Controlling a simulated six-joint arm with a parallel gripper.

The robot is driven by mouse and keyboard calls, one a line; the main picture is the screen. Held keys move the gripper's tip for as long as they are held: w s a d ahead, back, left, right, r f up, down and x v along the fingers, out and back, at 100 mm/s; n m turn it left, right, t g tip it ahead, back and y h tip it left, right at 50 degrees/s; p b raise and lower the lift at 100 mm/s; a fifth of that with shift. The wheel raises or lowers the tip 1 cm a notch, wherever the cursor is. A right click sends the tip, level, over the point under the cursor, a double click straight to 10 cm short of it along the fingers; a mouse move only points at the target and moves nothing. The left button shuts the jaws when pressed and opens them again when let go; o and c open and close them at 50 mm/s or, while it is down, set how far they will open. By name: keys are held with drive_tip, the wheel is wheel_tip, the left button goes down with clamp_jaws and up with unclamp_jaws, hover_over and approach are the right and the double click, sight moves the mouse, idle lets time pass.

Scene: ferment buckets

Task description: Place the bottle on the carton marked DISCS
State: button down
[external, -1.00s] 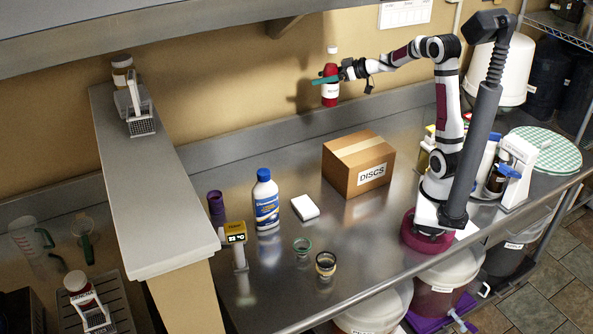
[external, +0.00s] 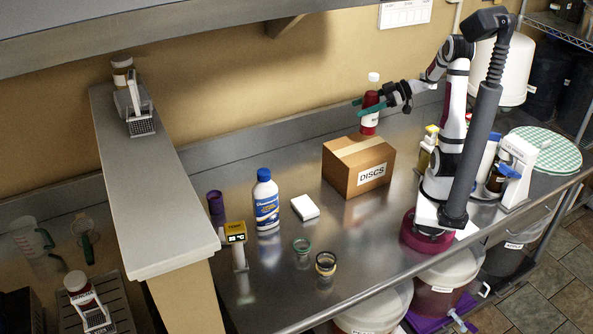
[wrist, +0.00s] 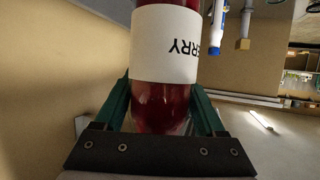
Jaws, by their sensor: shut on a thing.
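My gripper (external: 375,107) is shut on a red bottle (external: 370,122) with a white cap and a white label. The bottle is upright and shows just above and behind the far edge of the carton in the external view; I cannot tell if it is over the carton's top. In the wrist view the bottle (wrist: 163,105) sits between the two green fingers, and its label reads in part "RRY". The carton marked DISCS (external: 350,168) is a closed brown box with a tape strip on top, standing on the steel bench.
A white appliance (external: 517,170) stands at the right. The carton's top is bare.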

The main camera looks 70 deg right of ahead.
drive_tip(key=f, duration=0.1)
drive_tip(key=w+f, duration=0.1)
drive_tip(key=f, duration=0.1)
drive_tip(key=w+a+f, duration=0.1)
drive_tip(key=f, duration=0.1)
drive_tip(key=shift+f, duration=0.15)
drive_tip(key=shift+f, duration=0.15)
unclamp_jaws()
